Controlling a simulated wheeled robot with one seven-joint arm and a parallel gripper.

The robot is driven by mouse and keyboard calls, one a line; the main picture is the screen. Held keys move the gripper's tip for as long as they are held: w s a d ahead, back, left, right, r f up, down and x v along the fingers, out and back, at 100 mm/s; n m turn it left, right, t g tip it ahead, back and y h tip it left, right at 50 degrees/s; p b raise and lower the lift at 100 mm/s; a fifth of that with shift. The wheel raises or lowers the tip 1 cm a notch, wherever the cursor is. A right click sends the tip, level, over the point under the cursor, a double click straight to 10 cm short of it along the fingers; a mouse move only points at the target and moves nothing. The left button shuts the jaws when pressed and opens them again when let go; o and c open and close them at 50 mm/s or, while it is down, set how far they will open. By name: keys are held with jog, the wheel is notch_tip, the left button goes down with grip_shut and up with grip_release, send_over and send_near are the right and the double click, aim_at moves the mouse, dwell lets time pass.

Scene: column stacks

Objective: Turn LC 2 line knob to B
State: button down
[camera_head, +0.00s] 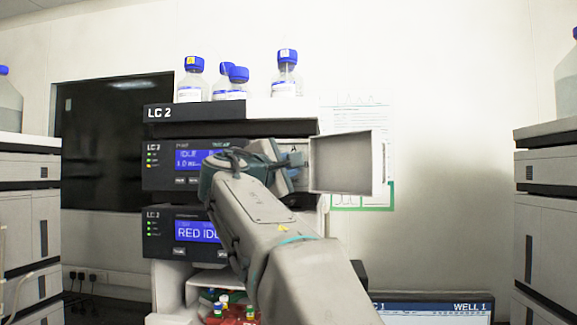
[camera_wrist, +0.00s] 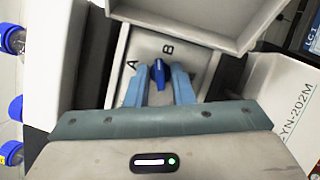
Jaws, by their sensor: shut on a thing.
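The LC 2 stack (camera_head: 196,112) stands in the middle of the head view, with my arm reaching across its front. In the wrist view the blue line knob (camera_wrist: 157,73) sits on a grey panel (camera_wrist: 200,53) marked A and B. The knob's tip points up in the picture, between the two letters; its exact setting is hard to tell. My gripper (camera_wrist: 159,76) has its two blue fingers on either side of the knob and is shut on it. In the head view my gripper (camera_head: 292,178) hides the knob; the letter A shows just above.
An open door (camera_head: 345,162) juts out right of the panel, close to my gripper; it also shows in the wrist view (camera_wrist: 190,20). Several blue-capped bottles (camera_head: 238,83) stand on top of the stack. Other stacks (camera_head: 543,205) stand at both sides.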

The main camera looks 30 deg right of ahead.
jog(key=shift+r+m+g+y+p, duration=0.1)
jog(key=shift+m+g+y+p, duration=0.2)
jog(key=shift+m, duration=0.75)
jog(key=shift+r+m+g+y+p, duration=0.1)
jog(key=shift+m+g+y+p, duration=0.15)
jog(key=shift+m, duration=0.8)
jog(key=c, duration=1.5)
grip_release()
jog(key=shift+f, duration=0.1)
jog(key=shift+c, duration=0.2)
jog(key=b+v, duration=0.2)
jog(key=v, duration=1.1)
jog(key=shift+a+b, duration=0.35)
